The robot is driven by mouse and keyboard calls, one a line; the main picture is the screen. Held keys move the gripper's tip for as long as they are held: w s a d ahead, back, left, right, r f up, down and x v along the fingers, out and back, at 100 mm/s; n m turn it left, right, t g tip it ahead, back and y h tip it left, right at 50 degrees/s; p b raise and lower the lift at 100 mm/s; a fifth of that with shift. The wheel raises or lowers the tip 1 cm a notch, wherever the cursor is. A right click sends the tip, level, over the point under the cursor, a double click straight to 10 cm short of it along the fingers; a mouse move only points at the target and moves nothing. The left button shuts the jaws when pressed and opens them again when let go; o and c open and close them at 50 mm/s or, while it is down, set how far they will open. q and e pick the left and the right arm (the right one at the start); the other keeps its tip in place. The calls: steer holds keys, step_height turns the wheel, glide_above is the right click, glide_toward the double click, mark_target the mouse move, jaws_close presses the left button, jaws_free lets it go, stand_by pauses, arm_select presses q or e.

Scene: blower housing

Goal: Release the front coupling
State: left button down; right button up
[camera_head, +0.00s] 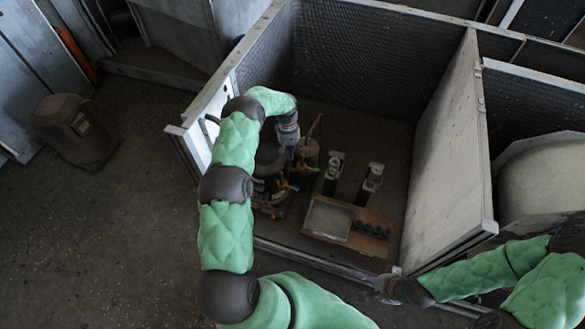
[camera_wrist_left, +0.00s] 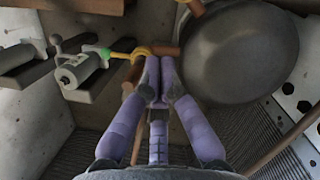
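I cannot tell whether this is the front coupling. My left gripper (camera_wrist_left: 160,64) has its purple fingers together, tips right at the fitting's brown end; whether anything is pinched is unclear. My right gripper (camera_head: 384,290) is at the housing's front edge, fingers too small to read.
The housing has a mesh wall (camera_head: 370,55) and an upright divider panel (camera_head: 452,150) to the right. Two metal brackets (camera_head: 333,172) (camera_head: 372,183) stand behind a brown board with a pale tray (camera_head: 328,220) and several dark round parts (camera_head: 371,230). A dark bin (camera_head: 75,130) stands on the floor outside.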

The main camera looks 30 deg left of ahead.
arm_select(q)
steer(key=s+d+f+b, duration=0.1)
steer(key=s+d+f, duration=0.1)
steer(key=f, duration=0.3)
steer(key=s+d+f+b, duration=0.1)
steer(key=s+d+f, duration=0.1)
steer(key=f, duration=0.3)
steer(key=shift+d, duration=0.25)
